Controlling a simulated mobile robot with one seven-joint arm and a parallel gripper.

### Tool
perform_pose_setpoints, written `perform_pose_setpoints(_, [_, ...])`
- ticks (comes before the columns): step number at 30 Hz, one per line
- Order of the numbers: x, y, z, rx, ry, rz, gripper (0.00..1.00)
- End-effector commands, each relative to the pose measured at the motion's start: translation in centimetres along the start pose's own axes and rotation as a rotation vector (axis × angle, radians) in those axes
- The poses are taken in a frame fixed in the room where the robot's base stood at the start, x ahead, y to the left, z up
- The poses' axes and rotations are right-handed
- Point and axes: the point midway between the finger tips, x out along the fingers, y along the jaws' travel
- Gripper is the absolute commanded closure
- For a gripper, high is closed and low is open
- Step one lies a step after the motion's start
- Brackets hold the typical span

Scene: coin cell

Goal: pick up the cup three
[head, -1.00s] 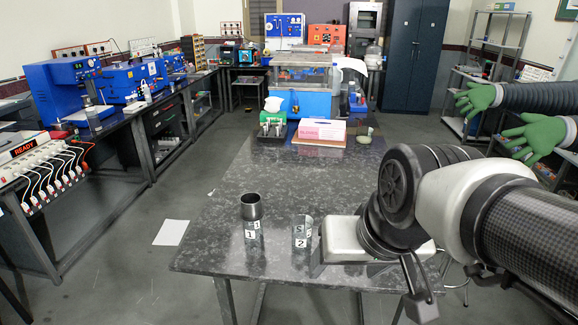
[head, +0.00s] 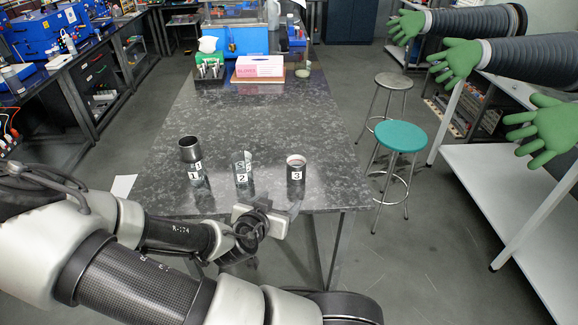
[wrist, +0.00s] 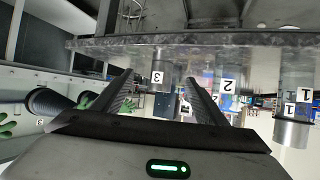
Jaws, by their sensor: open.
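Cup three (head: 296,166) is a short dark metallic cup with a pale rim and a white "3" label. It stands upright near the front right of the speckled table (head: 330,140). My gripper (head: 262,218) is at the table's front edge, in front of cup three and apart from it. In the wrist view, which is upside down, my open gripper (wrist: 160,78) has both fingers apart, with cup three (wrist: 162,62) beyond and between their tips. Nothing is held.
A clear-looking cylinder labelled "2" (head: 242,165) stands left of cup three. A pink-and-white box (head: 260,66) is at the back. Stools (head: 400,137) stand to the right. The table's middle is clear.

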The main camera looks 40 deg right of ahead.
Motion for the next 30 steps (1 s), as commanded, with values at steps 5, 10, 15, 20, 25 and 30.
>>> perform_pose_setpoints(5, [0.5, -0.2, -1.7, -0.008, 0.094, -0.019, 0.33])
perform_pose_setpoints(10, [1.5, -0.5, -1.4, -0.005, 0.099, -0.023, 0.33])
perform_pose_setpoints(15, [2.4, -0.5, -1.5, -0.006, 0.097, -0.022, 0.33])
perform_pose_setpoints(20, [3.1, -0.1, -1.5, -0.005, 0.092, -0.018, 0.33])
perform_pose_setpoints(25, [6.3, -0.1, -2.4, -0.009, 0.093, -0.013, 0.33])
perform_pose_setpoints(30, [9.7, -0.1, -2.8, -0.011, 0.093, -0.013, 0.33])
